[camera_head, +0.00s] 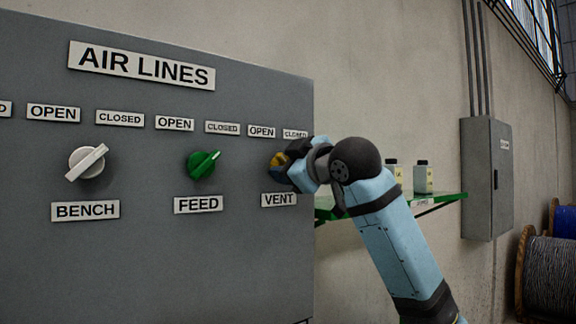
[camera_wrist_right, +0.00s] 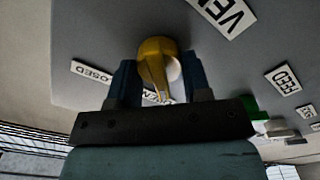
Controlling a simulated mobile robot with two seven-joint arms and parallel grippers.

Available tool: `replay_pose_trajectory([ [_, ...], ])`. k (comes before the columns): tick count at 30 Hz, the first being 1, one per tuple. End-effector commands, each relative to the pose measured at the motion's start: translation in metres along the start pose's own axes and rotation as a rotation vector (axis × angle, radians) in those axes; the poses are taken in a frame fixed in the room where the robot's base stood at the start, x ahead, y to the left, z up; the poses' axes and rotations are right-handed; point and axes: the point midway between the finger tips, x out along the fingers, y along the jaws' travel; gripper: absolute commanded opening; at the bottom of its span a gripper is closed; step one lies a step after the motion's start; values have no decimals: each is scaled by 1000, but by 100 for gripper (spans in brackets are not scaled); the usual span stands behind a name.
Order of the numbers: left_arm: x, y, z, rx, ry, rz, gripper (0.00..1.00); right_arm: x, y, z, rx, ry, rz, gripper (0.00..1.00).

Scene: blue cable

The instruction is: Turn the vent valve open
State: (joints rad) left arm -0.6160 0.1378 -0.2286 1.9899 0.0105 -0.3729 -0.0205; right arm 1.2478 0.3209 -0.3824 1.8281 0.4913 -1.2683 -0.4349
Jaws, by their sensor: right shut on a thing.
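The vent valve (camera_head: 277,160) is a yellow knob on the grey panel, above the VENT label (camera_head: 279,199) and below an OPEN label (camera_head: 261,132) and a CLOSED label (camera_head: 295,134). My right gripper (camera_head: 285,158) is at the knob and covers part of it. In the right wrist view, the yellow knob (camera_wrist_right: 155,60) is between the two dark fingers of my right gripper (camera_wrist_right: 156,78), which is shut on it. There its narrow handle lies toward the partly hidden OPEN label (camera_wrist_right: 158,97). My left gripper is out of view.
The white BENCH valve (camera_head: 87,162) and the green FEED valve (camera_head: 202,164) sit to the left on the same panel (camera_head: 140,250). Behind my right arm, a green glass shelf (camera_head: 450,197) holds bottles (camera_head: 423,178). A grey wall box (camera_head: 487,178) and cable reels (camera_head: 550,275) are at the right.

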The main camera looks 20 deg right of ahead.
Motion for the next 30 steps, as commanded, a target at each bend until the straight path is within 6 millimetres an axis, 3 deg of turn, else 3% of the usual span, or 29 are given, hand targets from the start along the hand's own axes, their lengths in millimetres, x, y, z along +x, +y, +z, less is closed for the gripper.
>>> replay_pose_trajectory([
  [1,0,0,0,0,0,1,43,0,0,0,-1,0,0,47],
  [4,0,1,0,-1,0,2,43,0,0,0,-1,0,0,69],
  [16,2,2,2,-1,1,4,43,-9,0,0,-1,2,2,69],
  [20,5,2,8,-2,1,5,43,-31,-1,2,-4,2,3,69],
  [30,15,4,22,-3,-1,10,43,-107,-1,1,-3,2,4,69],
])
